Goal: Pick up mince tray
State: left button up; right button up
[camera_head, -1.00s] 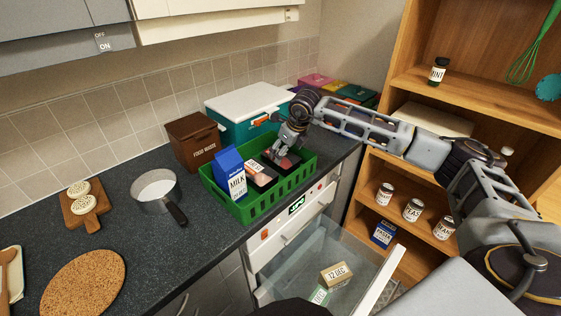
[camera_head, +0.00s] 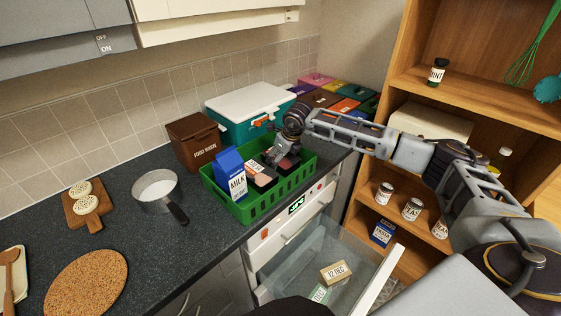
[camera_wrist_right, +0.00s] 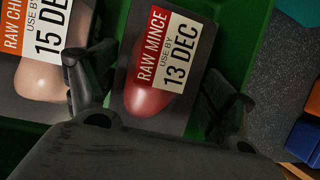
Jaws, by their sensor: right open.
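The mince tray (camera_wrist_right: 150,103) is a dark tray of red meat labelled RAW MINCE, USE BY 13 DEC. It lies in the green crate (camera_head: 250,209) on the counter. My right gripper (camera_head: 281,158) is over the right part of the crate and hides most of the mince tray in the head view. In the right wrist view my right gripper (camera_wrist_right: 158,88) is open, with one finger on each side of the mince tray. The left finger is in the gap beside a raw chicken tray (camera_wrist_right: 38,85). I cannot tell whether the fingers touch the mince tray. My left gripper is out of view.
A blue milk carton (camera_head: 230,174) stands in the crate's left part. A brown food waste bin (camera_head: 193,142) and a teal box with a white lid (camera_head: 249,107) stand behind. An open drawer (camera_head: 316,262) is below, and wooden shelves (camera_head: 470,85) stand right.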

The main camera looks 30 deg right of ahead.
pick_arm(q)
jog(key=shift+d, duration=0.15)
pick_arm(e)
jog(key=shift+c, duration=0.5)
jog(key=c, duration=0.8)
jog(key=shift+r, duration=0.1)
jog(key=shift+c, duration=0.2)
notch_tip(320, 180, up, 8)
jog(key=shift+r+b, duration=0.2)
jog(key=shift+b, duration=0.3)
pick_arm(q)
jog(key=shift+w+a+f, duration=0.45)
jog(key=shift+w+a, duration=0.15)
jog(key=shift+a, duration=0.2)
pick_arm(e)
jog(key=shift+r, duration=0.75)
